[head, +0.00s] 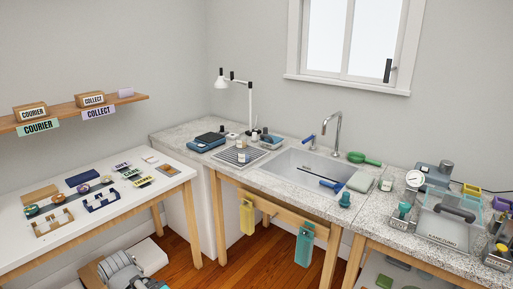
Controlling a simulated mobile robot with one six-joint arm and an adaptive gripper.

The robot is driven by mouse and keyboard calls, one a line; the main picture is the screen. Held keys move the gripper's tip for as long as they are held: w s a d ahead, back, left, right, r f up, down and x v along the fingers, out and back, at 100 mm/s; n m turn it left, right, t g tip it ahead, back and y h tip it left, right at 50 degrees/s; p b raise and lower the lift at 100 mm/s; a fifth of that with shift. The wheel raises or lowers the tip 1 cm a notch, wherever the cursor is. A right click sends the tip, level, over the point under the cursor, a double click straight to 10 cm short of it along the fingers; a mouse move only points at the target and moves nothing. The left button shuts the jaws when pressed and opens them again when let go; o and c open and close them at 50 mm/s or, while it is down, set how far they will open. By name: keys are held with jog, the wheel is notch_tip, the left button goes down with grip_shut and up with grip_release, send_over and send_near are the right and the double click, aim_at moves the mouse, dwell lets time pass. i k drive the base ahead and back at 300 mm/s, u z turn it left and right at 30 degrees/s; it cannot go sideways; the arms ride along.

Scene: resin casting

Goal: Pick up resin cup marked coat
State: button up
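No cup with a readable "coat" mark shows in the head view. Small pale cup-like containers stand on and behind the ribbed rack (226,157) left of the sink. One (241,157) is on the rack, and others (255,136) are behind it near the lamp. Their labels are too small to read. My gripper is not in view. A grey rounded arm part, which seems to be mine, shows low at the left, away from these containers.
A sink (290,166) with a tap fills the middle counter. A white table (90,230) with moulds and labels stands at the left. A vacuum chamber (448,220) stands on the right counter. Wood floor (245,255) lies open between the furniture.

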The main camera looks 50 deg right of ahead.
aim_at(242, 140)
jog(key=u, duration=0.05)
jog(key=k, duration=1.1)
jog(key=z, duration=1.25)
jog(key=i, duration=1)
